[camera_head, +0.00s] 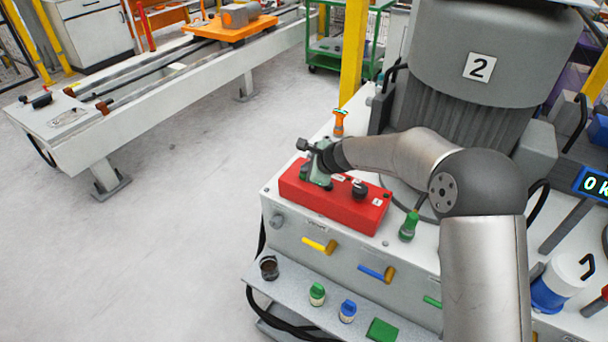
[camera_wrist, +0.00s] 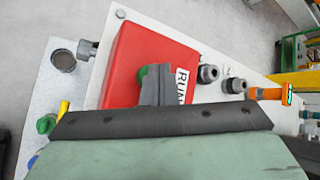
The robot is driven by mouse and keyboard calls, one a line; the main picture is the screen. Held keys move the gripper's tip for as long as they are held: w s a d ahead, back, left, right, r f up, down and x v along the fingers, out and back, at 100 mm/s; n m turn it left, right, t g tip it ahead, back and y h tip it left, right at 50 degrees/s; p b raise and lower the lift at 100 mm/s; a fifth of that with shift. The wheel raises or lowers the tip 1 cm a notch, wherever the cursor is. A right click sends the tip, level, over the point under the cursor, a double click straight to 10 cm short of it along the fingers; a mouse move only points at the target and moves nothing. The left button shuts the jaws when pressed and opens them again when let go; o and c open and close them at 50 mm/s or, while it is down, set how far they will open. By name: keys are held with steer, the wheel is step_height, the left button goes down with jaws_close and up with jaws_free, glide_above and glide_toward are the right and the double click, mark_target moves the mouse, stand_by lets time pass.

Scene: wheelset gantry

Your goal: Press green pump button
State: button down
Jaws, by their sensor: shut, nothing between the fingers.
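The red control box (camera_head: 340,207) sits on the white machine top, with a black knob (camera_head: 359,188) and white labels on it. It also shows in the wrist view (camera_wrist: 135,45). My gripper (camera_head: 318,180) is over the left part of the box, pointing down. In the wrist view my gripper's fingers (camera_wrist: 157,82) are shut and empty. The green button (camera_wrist: 141,76) shows only as a sliver beside the fingertips, which hide the rest. A label reading "RUN" (camera_wrist: 181,84) is partly covered. Whether the fingertips touch the button cannot be told.
An orange-topped fitting (camera_head: 339,122) stands behind the box and a green-handled valve (camera_head: 408,227) to its right. Yellow (camera_head: 320,245) and blue (camera_head: 377,272) handles are on the front panel. A shelf below holds small containers. The large grey motor (camera_head: 485,75) stands behind.

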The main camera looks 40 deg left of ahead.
steer(key=shift+f, duration=0.3)
stand_by(0.4)
steer(key=shift+r, duration=0.1)
steer(key=shift+r+p, duration=0.55)
steer(key=shift+r, duration=0.25)
step_height(320, 180, up, 5)
steer(key=p, duration=0.4)
stand_by(0.7)
